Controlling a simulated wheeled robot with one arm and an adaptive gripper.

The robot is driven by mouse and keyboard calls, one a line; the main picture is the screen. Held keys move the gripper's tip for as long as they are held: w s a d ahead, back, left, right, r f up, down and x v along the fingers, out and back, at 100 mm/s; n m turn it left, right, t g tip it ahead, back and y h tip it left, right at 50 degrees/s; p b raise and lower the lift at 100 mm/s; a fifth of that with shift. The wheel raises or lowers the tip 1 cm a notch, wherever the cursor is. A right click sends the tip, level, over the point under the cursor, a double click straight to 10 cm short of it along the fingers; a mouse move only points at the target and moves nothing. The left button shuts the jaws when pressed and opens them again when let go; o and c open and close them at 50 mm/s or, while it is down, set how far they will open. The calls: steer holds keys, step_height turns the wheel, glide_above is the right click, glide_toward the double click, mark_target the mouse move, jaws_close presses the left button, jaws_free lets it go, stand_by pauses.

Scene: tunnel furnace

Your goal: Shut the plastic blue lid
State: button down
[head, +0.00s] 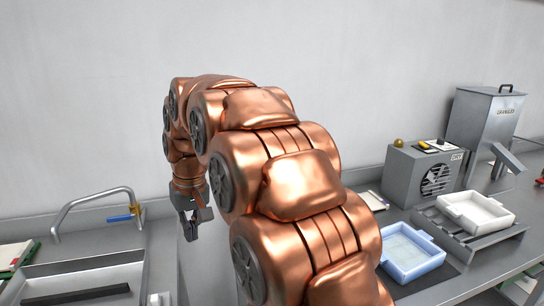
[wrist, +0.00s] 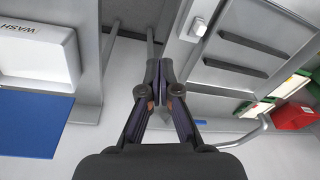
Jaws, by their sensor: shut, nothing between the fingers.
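My gripper (head: 192,228) hangs over the gap between the sink bench and the right bench in the head view. In the wrist view its fingers (wrist: 159,75) are together, with nothing between them. A flat blue panel (wrist: 35,125), which looks like the lid, lies at the left of the wrist view beside a white box (wrist: 35,55) marked WASH. It is apart from my fingers, and I cannot tell how it joins the box. I cannot make out this panel in the head view, where my arm covers much of the middle.
A light blue tray (head: 408,250) and a white tray (head: 476,211) stand on the right bench. A grey machine (head: 425,178) and a tall metal container (head: 487,128) stand behind. A curved faucet (head: 95,198) rises by the sink (head: 70,268) at left.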

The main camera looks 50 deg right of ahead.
steer(key=w+d+r+m+t+h+p, duration=0.1)
steer(key=w+d+r, duration=0.2)
steer(key=w+d, duration=0.5)
steer(key=w+d+r+m+t+p, duration=0.1)
steer(key=w+d+r+p, duration=0.15)
steer(key=d, duration=1.05)
steer(key=w+d+r+m+t+h+p, duration=0.1)
steer(key=w+d+r+t, duration=0.1)
steer(key=w+d, duration=0.6)
steer(key=s+d+h+p, duration=0.1)
steer(key=s+d+h, duration=0.15)
steer(key=d, duration=1.05)
step_height(320, 180, down, 9)
steer(key=d+b, duration=0.1)
steer(key=b, duration=0.3)
steer(key=shift+d+m+y, duration=0.15)
steer(key=shift+m+y, duration=0.25)
steer(key=shift+y, duration=0.05)
steer(key=shift+w, duration=0.1)
